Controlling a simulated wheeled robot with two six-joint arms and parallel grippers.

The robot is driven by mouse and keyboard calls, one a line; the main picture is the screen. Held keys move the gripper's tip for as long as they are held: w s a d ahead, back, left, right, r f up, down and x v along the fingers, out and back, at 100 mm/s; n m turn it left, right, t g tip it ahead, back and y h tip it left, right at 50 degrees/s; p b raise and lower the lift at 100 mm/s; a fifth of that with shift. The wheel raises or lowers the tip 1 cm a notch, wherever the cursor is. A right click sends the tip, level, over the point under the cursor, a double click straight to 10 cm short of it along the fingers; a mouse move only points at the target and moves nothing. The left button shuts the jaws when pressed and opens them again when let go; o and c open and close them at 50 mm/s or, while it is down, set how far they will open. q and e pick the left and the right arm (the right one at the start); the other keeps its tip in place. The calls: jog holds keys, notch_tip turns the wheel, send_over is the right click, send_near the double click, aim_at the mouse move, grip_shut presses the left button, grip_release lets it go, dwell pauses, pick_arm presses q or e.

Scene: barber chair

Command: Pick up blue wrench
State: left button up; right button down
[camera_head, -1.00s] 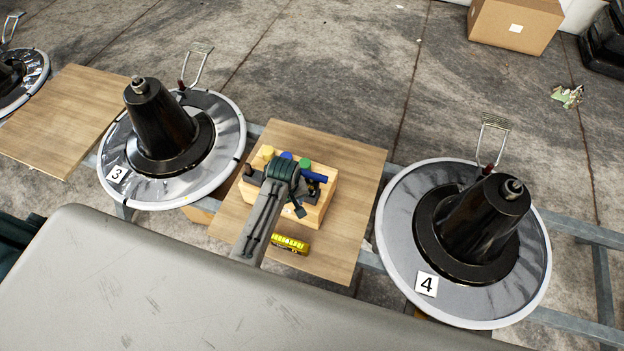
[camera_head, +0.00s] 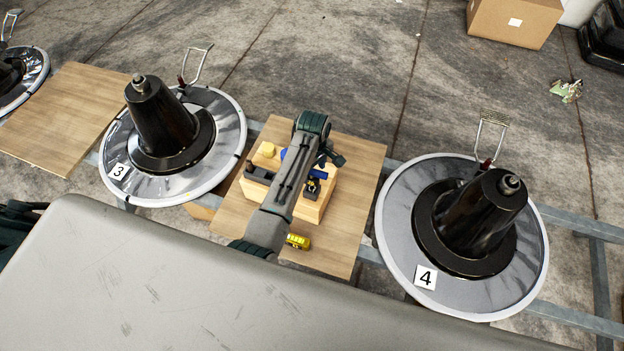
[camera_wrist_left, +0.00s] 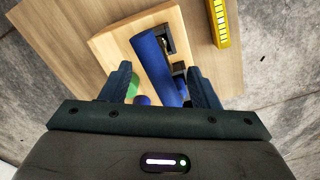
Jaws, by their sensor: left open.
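The blue wrench (camera_head: 318,173) shows as a thick blue handle on a wooden block (camera_head: 312,210); my arm partly covers the block in the head view. In the left wrist view the blue wrench (camera_wrist_left: 156,66) lies lengthwise between the fingers of my left gripper (camera_wrist_left: 158,80). The fingers are apart on both sides of it, and I cannot tell how far above it they are. In the head view my left gripper (camera_head: 330,158) is over the block, mostly hidden by the arm. My right gripper is not in view.
A yellow item (camera_head: 297,241) lies on the wooden board (camera_head: 355,165). Black cones on round discs, numbered 3 (camera_head: 170,140) and 4 (camera_head: 470,225), flank the board.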

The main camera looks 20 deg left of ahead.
aim_at(312, 177)
pick_arm(q)
notch_tip(312, 177, down, 6)
jog(key=shift+w+a+r+p, duration=0.1)
jog(key=shift+a+r+p, duration=0.1)
jog(key=shift+p, duration=0.2)
jog(key=shift+c, duration=0.2)
grip_shut()
